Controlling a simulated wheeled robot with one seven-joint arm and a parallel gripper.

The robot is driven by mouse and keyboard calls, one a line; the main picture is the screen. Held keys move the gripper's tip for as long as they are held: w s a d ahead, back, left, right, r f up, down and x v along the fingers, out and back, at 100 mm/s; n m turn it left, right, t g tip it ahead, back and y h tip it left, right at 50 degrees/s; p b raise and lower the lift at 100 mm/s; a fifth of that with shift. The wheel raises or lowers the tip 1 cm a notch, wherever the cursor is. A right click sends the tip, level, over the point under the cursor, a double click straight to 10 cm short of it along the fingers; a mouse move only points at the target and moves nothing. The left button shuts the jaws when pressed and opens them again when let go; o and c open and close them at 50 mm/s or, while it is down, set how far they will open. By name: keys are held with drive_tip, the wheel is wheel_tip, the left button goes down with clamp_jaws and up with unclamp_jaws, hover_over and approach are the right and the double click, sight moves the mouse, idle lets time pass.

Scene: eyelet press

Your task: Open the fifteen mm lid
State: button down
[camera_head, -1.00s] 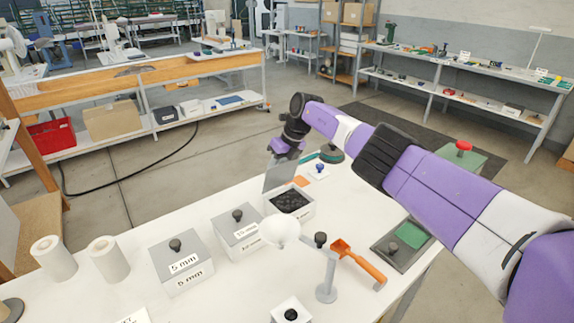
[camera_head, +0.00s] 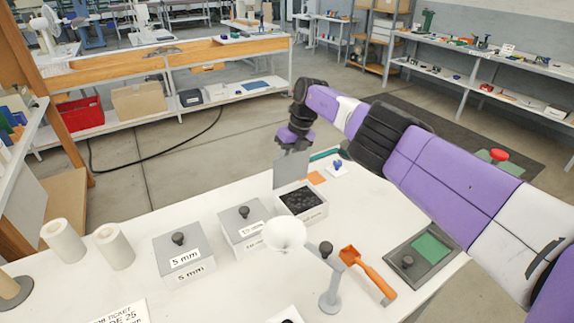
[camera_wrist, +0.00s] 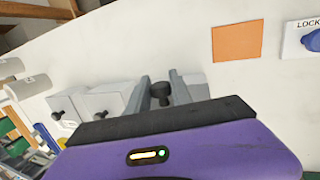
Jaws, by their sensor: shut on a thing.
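An open pale box (camera_head: 303,205) with dark small pieces inside stands on the white table. Its grey lid (camera_head: 291,171) stands steeply tilted at the box's back edge; I cannot tell whether it touches the box. My gripper (camera_head: 294,142) is behind and above the lid. In the wrist view my gripper (camera_wrist: 160,92) is shut on the lid's dark knob (camera_wrist: 160,88), which shows between the fingers. Left of the open box is a closed box with a grey lid (camera_head: 241,214), its label blurred, seeming to read 15 mm. Further left is the closed 5 mm box (camera_head: 183,258).
A grey tray with a green pad (camera_head: 430,248) is at the right. Two white rolls (camera_head: 114,246) are at the left. An orange square (camera_head: 316,178) lies behind the open box.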

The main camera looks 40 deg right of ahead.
drive_tip(key=shift+f, duration=0.1)
drive_tip(key=c, duration=1.1)
unclamp_jaws()
drive_tip(key=shift+c, duration=0.2)
drive_tip(key=v, duration=0.7)
drive_tip(key=shift+r+p, duration=0.4)
drive_tip(key=shift+p, duration=0.05)
